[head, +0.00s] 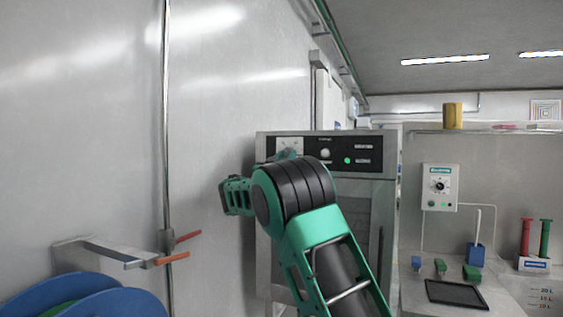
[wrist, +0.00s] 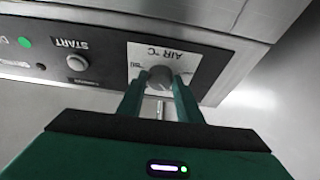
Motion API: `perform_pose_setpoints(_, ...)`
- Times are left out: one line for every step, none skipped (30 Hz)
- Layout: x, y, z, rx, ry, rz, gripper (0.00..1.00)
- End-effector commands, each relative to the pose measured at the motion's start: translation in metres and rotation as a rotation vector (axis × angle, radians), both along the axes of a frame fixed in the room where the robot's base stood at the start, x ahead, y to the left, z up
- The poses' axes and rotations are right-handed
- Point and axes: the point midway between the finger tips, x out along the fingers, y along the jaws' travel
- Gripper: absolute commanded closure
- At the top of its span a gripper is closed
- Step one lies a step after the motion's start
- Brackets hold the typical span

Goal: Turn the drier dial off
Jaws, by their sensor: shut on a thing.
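The drier (head: 383,200) is a steel cabinet with a black control panel along its top, seen in the head view. Its dial (wrist: 160,77) is a grey knob on a white plate marked "AIR °C", upside down in the wrist view. My gripper (wrist: 157,84) has its two green fingers on either side of the knob, shut on it. In the head view the white dial plate (head: 289,143) shows above my arm, which hides the knob and fingertips. The knob's exact pointer position cannot be read.
A START button (wrist: 77,62) and a lit green lamp (wrist: 24,42) sit beside the dial on the panel. A grey wall stands close at left, with a pipe (head: 166,130) and red-handled valve (head: 187,237). A worktop (head: 515,290) with small tools is at right.

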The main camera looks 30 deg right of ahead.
Motion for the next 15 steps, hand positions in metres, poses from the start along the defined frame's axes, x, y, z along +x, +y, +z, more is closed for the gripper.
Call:
perform_pose_setpoints(-0.0004, 0.0004, 0.0017, -0.02, 0.023, 0.005, 0.9)
perform_pose_setpoints(-0.0008, 0.0, 0.0022, -0.034, 0.04, 0.004, 0.9)
perform_pose_setpoints(-0.0009, -0.0002, 0.0021, -0.055, 0.066, 0.005, 0.91)
perform_pose_setpoints(-0.0014, -0.0005, 0.0021, -0.07, 0.086, 0.004, 0.91)
perform_pose_setpoints(-0.0015, -0.0006, 0.0024, -0.086, 0.106, 0.005, 0.91)
perform_pose_setpoints(-0.0022, -0.001, 0.0027, -0.108, 0.135, 0.005, 0.91)
perform_pose_setpoints(-0.0023, -0.0011, 0.0024, -0.125, 0.158, 0.006, 0.9)
perform_pose_setpoints(-0.0026, -0.0015, 0.0027, -0.143, 0.18, 0.005, 0.9)
perform_pose_setpoints(-0.0031, -0.0019, 0.0033, -0.168, 0.21, 0.005, 0.9)
perform_pose_setpoints(-0.0034, -0.002, 0.0034, -0.185, 0.232, 0.005, 0.9)
perform_pose_setpoints(-0.0037, -0.0021, 0.0035, -0.203, 0.254, 0.004, 0.9)
perform_pose_setpoints(-0.0037, -0.0021, 0.0036, -0.226, 0.284, 0.006, 0.91)
perform_pose_setpoints(-0.0041, -0.0024, 0.0038, -0.243, 0.306, 0.005, 0.91)
perform_pose_setpoints(-0.0046, -0.0029, 0.0041, -0.26, 0.329, 0.004, 0.91)
perform_pose_setpoints(-0.0047, -0.003, 0.0043, -0.284, 0.359, 0.005, 0.91)
